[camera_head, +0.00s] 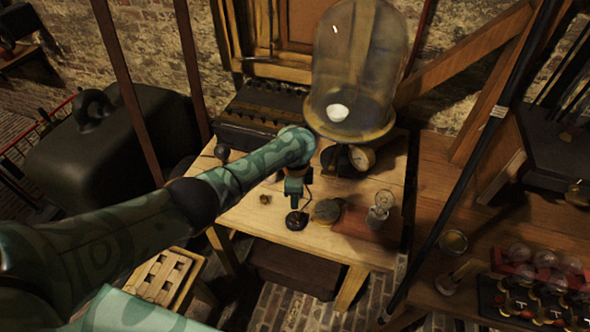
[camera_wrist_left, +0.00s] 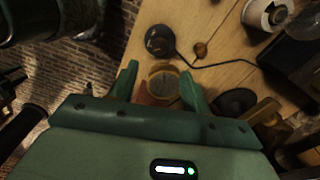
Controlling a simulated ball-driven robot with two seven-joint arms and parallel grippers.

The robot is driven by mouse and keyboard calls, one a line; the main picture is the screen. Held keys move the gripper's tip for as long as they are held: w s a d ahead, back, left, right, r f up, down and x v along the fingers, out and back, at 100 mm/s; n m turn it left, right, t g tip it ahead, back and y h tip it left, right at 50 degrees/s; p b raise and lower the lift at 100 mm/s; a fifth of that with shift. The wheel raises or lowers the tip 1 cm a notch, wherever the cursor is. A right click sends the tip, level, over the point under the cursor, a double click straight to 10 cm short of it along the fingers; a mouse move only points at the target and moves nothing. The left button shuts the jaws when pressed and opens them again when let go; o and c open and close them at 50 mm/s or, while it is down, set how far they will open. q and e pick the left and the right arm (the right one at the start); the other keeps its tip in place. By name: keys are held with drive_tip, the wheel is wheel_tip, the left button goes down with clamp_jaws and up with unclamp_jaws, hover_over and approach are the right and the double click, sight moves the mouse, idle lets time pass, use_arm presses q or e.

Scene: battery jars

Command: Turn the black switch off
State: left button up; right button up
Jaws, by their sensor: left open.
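The black switch (camera_head: 297,220) is a small round black piece on the wooden table, directly below my left gripper (camera_head: 294,197) in the head view. In the left wrist view the switch (camera_wrist_left: 160,40) lies beyond the fingertips, with a dark wire running from it to the right. My left gripper (camera_wrist_left: 159,78) is open and empty, its two green fingers spread. A round brass piece (camera_wrist_left: 163,85) shows between the fingers, lower down on the table. My right gripper is not in view.
The brass piece (camera_head: 327,211) lies right of the switch, beside a glass bulb (camera_head: 379,207) on a reddish board (camera_head: 362,228). A small brass knob (camera_head: 265,199) is left. The table's front edge is close.

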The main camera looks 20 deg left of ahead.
use_arm(q)
wheel_tip(320, 180, up, 7)
drive_tip(key=p, duration=0.2)
drive_tip(key=shift+f, duration=0.15)
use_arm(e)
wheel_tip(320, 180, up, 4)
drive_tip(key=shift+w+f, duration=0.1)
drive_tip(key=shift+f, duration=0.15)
